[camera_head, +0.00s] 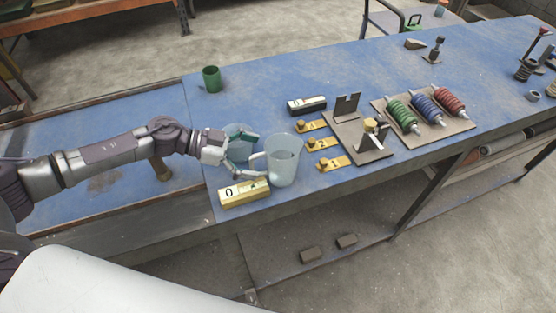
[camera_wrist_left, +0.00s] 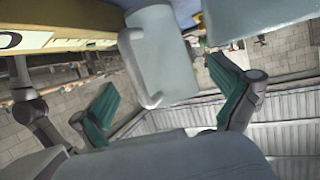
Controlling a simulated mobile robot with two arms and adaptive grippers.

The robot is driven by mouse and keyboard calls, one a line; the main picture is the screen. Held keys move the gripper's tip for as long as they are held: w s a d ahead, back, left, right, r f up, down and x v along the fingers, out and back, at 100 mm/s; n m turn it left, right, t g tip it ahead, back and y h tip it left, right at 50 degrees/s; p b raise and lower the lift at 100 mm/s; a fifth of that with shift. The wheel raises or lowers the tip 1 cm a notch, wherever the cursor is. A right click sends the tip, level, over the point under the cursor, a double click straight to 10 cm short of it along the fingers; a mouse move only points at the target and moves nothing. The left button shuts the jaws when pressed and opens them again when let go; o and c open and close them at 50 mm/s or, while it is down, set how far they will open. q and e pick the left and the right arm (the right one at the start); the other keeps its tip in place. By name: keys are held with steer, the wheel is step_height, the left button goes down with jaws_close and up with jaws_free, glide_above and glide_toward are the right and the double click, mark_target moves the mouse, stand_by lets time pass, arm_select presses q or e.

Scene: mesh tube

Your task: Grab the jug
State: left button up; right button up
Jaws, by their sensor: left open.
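The jug (camera_head: 283,162) is pale, translucent and upright near the front edge of the blue table, with its handle (camera_head: 257,162) on the left side. My left gripper (camera_head: 256,156) is open and empty, just left of the jug, with its fingers on either side of the handle. In the left wrist view the jug (camera_wrist_left: 168,60) lies ahead, between the two teal fingertips of the left gripper (camera_wrist_left: 162,78). Whether a finger touches it I cannot tell. My right gripper is not in view.
A bluish round container (camera_head: 238,131) stands right behind the gripper. A yellow block marked 0 (camera_head: 244,193) lies in front of the jug. Brass pieces (camera_head: 333,163) and a bracket plate (camera_head: 345,130) sit to the right. A green cup (camera_head: 211,78) stands farther back, with bare table around it.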

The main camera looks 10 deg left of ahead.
mark_target(274, 160)
arm_select(q)
steer(key=p+x, duration=0.2)
steer(key=x, duration=0.2)
steer(key=shift+w+d, duration=0.1)
steer(key=shift+d, duration=0.1)
steer(key=shift+w+d+f, duration=0.15)
steer(key=shift+d+f, duration=0.1)
steer(key=shift+d, duration=0.15)
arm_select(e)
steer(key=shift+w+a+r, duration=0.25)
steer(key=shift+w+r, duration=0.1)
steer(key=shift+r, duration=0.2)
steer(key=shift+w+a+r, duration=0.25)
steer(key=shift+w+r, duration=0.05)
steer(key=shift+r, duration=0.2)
arm_select(q)
steer(key=shift+a, duration=0.1)
steer(key=shift+c, duration=1.2)
steer(key=c, duration=1.1)
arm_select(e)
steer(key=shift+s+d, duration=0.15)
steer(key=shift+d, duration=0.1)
